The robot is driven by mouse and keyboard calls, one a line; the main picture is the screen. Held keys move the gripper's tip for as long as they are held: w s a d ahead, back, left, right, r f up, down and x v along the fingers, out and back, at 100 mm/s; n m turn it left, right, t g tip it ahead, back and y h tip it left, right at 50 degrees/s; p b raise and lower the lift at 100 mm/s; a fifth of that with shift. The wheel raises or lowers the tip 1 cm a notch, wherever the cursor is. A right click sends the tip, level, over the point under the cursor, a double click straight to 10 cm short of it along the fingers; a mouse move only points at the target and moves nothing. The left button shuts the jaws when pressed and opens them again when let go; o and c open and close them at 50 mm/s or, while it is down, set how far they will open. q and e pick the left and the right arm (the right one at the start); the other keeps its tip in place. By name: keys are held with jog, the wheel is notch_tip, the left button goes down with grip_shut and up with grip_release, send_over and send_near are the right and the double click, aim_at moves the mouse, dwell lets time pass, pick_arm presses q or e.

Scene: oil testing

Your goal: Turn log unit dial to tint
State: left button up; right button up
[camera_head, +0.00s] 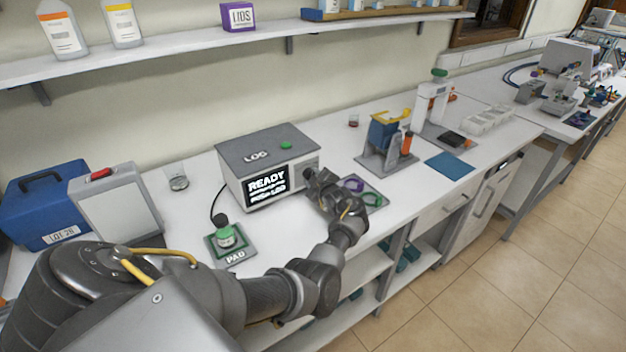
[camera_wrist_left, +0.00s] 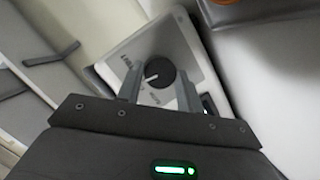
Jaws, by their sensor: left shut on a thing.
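The grey log unit (camera_head: 264,148) stands on the white bench in the head view. My left gripper (camera_head: 309,177) is at the right end of the unit's front and largely hides the dial there. In the left wrist view the round black dial (camera_wrist_left: 158,73) sits between my two fingers, which are shut on its sides. Its white pointer line points left in that view. Small labels are printed around the dial, too blurred to read surely. My right gripper is not in view.
A grey mat (camera_head: 372,194) with purple and green rings lies beside my gripper. A blue case (camera_head: 40,205) is at left. A blue-and-yellow device (camera_head: 385,135) stands right.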

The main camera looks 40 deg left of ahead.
pick_arm(q)
jog(key=m+g+b, duration=0.1)
jog(key=m, duration=0.1)
jog(key=shift+w+f+m, duration=0.1)
jog(key=shift+m, duration=0.3)
jog(key=shift+d+m+g+b, duration=0.1)
jog(key=shift+m+g+b, duration=0.6)
jog(key=shift+m+b, duration=0.15)
jog(key=shift+w+m+g+b, duration=0.1)
jog(key=shift+m+g+b, duration=0.2)
jog(key=shift+m+b, duration=0.3)
jog(key=shift+y, duration=0.4)
jog(key=o, duration=1)
